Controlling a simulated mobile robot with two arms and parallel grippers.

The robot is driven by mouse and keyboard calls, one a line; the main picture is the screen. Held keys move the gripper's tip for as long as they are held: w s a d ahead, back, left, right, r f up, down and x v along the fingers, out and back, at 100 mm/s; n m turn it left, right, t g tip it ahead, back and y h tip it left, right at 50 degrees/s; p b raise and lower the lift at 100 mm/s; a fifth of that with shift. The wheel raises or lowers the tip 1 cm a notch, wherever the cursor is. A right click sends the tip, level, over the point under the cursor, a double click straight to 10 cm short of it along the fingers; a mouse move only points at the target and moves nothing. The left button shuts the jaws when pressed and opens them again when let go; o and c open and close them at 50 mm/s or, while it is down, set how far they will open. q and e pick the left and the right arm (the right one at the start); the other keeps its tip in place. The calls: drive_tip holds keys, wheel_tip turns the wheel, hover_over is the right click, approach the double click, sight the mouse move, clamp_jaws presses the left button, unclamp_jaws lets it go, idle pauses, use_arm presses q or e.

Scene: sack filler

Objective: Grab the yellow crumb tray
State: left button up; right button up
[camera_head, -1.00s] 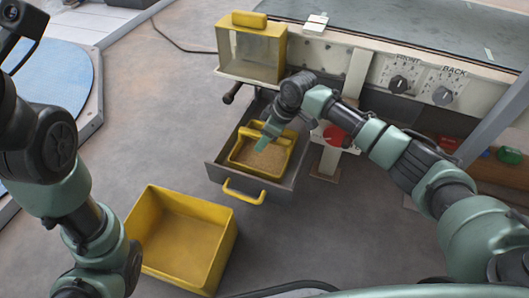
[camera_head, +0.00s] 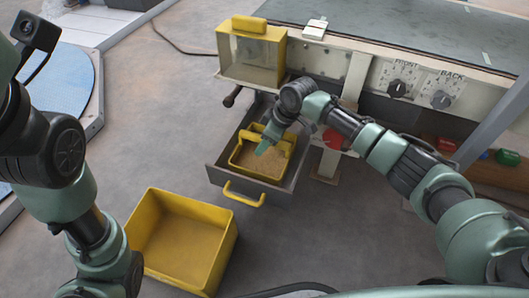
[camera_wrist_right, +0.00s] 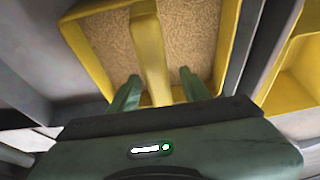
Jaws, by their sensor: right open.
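The yellow crumb tray (camera_head: 287,150) sits in a pulled-out grey drawer (camera_head: 215,173) and holds brown crumbs. A yellow handle bar crosses its top; the bar shows clearly in the right wrist view (camera_wrist_right: 148,45). My right gripper (camera_head: 265,147) is over the tray, pointing down. In the right wrist view its two green fingers (camera_wrist_right: 158,92) are apart, one on each side of the bar as seen there. I see no contact, and the fingers' depth against the bar is unclear. My left arm is at the left edge; its gripper is out of view.
The drawer has a yellow front handle (camera_head: 243,195). An open yellow bin (camera_head: 185,240) stands on the floor in front. Above the drawer is a yellow-framed clear box (camera_head: 252,50) beside a panel with two knobs (camera_head: 398,88). A red round part (camera_head: 333,138) is close to my right arm.

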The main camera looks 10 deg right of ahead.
clamp_jaws()
idle(1.5)
